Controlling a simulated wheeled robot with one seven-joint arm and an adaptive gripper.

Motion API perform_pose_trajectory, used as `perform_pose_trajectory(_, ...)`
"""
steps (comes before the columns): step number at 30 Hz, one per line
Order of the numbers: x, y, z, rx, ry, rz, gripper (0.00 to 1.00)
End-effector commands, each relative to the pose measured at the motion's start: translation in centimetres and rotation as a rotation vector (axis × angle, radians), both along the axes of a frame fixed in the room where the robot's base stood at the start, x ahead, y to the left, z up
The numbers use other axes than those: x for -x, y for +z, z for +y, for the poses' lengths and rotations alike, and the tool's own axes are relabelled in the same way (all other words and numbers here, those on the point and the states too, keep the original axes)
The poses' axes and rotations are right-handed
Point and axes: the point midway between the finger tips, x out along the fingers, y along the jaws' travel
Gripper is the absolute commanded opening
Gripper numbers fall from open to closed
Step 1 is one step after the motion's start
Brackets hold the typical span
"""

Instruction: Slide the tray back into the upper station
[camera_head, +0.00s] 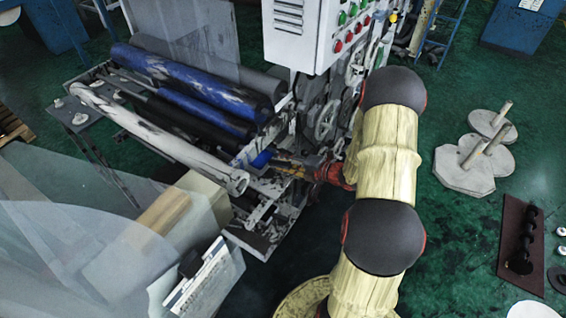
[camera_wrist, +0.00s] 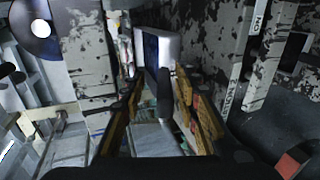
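A tray with a blue inside and a white rim (camera_wrist: 158,48) shows ahead of my gripper in the wrist view. A dark upright bar, possibly its handle (camera_wrist: 164,95), stands in front of it. My gripper (camera_wrist: 157,92) has its two yellow-brown fingers apart, one on each side of the bar, with visible gaps; I see no firm contact. In the head view a small blue patch, likely the tray (camera_head: 262,158), shows at the machine's near end. My gripper (camera_head: 284,161) points left at it. The upper station itself cannot be made out clearly, and my arm hides part of the machine.
The machine has blue rollers (camera_head: 200,82) and a long white roller (camera_head: 155,138) to the left. A control box (camera_head: 312,32) and handwheels (camera_head: 327,120) stand close above my gripper. Paint-worn panels (camera_wrist: 210,45) crowd the wrist view.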

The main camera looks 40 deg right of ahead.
Motion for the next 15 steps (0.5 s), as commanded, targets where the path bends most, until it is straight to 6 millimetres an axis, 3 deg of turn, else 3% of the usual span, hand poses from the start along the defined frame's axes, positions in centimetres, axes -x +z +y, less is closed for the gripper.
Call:
perform_pose_trajectory(10, 0.2, 0.0, -0.1, 0.000, -0.001, 0.002, 0.34)
perform_pose_trajectory(15, 1.8, 0.7, -0.9, 0.001, -0.004, -0.001, 0.34)
